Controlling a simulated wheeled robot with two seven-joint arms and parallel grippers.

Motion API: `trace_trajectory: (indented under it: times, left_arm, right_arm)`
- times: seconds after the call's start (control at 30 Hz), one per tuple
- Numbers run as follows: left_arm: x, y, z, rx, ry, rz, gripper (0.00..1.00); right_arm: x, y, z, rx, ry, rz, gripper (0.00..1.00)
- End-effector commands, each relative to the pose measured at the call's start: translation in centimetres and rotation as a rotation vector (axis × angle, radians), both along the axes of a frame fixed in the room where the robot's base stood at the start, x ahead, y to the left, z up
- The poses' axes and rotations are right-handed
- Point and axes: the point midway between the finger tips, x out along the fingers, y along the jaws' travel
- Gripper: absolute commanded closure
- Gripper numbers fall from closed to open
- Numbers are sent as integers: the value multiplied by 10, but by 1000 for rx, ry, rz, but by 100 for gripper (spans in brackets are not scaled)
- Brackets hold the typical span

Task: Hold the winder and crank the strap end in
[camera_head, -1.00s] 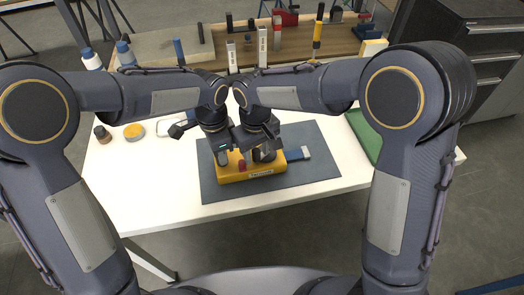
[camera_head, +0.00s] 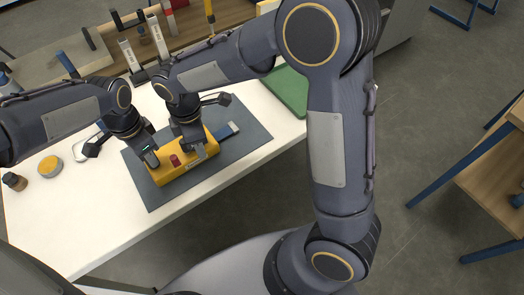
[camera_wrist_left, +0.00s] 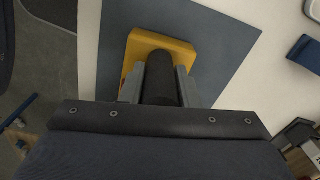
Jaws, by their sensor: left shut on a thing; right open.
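The yellow winder (camera_head: 186,179) sits on the dark mat, with a red knob (camera_head: 174,160) on top. A blue strap (camera_head: 226,132) with a pale end reaches out from its right side onto the mat. My left gripper (camera_head: 151,158) is at the winder's left end. In the left wrist view it (camera_wrist_left: 160,78) is shut around a black upright grip (camera_wrist_left: 160,80) on the yellow body (camera_wrist_left: 140,48). My right gripper (camera_head: 195,152) is open, pointing down over the winder's right part. It hides the crank there, and I cannot tell whether it touches it.
The dark mat (camera_head: 248,150) lies on a white table (camera_head: 75,225). A green tray (camera_head: 287,92) is at the right. A brown jar (camera_head: 14,181) and a yellow-topped tin (camera_head: 50,166) stand at the left. A wooden shelf with upright tools is behind. The table's front left is clear.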

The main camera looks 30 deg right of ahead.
Motion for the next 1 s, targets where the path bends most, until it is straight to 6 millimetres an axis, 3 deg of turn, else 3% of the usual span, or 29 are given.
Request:
trace_trajectory:
  times: [0.6, 1.0]
  left_arm:
    - [1, 0, 1, -2, -3, 1, 100]
    - [1, 0, 1, -2, -3, 0, 100]
  right_arm:
    - [18, -27, 0, 0, 0, 870, 57]
    - [19, -27, 83, 1, -7, 873, 57]
